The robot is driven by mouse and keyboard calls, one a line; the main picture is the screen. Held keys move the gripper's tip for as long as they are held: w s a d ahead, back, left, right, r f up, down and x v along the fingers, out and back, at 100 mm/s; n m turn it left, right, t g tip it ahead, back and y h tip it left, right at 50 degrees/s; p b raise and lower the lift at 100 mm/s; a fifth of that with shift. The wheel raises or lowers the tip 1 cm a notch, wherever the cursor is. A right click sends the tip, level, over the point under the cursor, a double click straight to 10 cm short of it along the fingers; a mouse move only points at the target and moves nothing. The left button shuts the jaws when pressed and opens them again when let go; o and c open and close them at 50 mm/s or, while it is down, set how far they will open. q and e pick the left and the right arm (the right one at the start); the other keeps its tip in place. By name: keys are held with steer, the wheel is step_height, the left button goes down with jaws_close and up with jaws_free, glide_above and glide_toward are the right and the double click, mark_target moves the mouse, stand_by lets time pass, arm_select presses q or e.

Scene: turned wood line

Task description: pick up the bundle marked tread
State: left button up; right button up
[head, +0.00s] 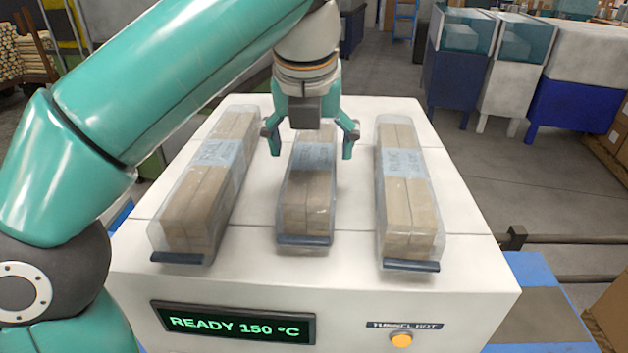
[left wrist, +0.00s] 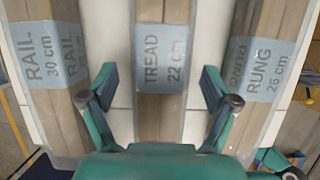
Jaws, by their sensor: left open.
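The tread bundle (head: 308,190) is the middle one of three wrapped wood bundles on the white machine top. Its blue label reading TREAD 22 cm (left wrist: 162,60) shows in the left wrist view. My left gripper (head: 312,150) is open above the tread bundle in the head view, one finger to each side of it. In the left wrist view the fingers of my left gripper (left wrist: 160,92) also lie on either side of the bundle. I cannot tell from these views how far above it they are. The bundle's far end is partly hidden by the gripper in the head view. My right gripper is not in view.
The rail bundle (head: 205,190) lies to the left and the rung bundle (head: 408,200) to the right, with bare white gaps between. The machine's front has a display (head: 235,325) reading READY 150 °C and an orange button (head: 402,340). Blue and white cabinets (head: 510,75) stand behind right.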

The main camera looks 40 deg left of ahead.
mark_target(313, 155)
arm_select(q)
steer(key=shift+w+b+x, duration=0.1)
steer(key=shift+b+x, duration=0.2)
steer(key=shift+x, duration=1.2)
steer(key=shift+w+b+x, duration=0.15)
steer(key=shift+b+x, duration=0.1)
steer(key=shift+x, duration=1.2)
steer(key=shift+r, duration=0.15)
steer(key=shift+a, duration=0.1)
steer(key=c, duration=1.6)
steer(key=shift+r, duration=0.1)
step_height(313, 155, up, 10)
steer(key=p, duration=0.4)
steer(key=shift+p, duration=0.35)
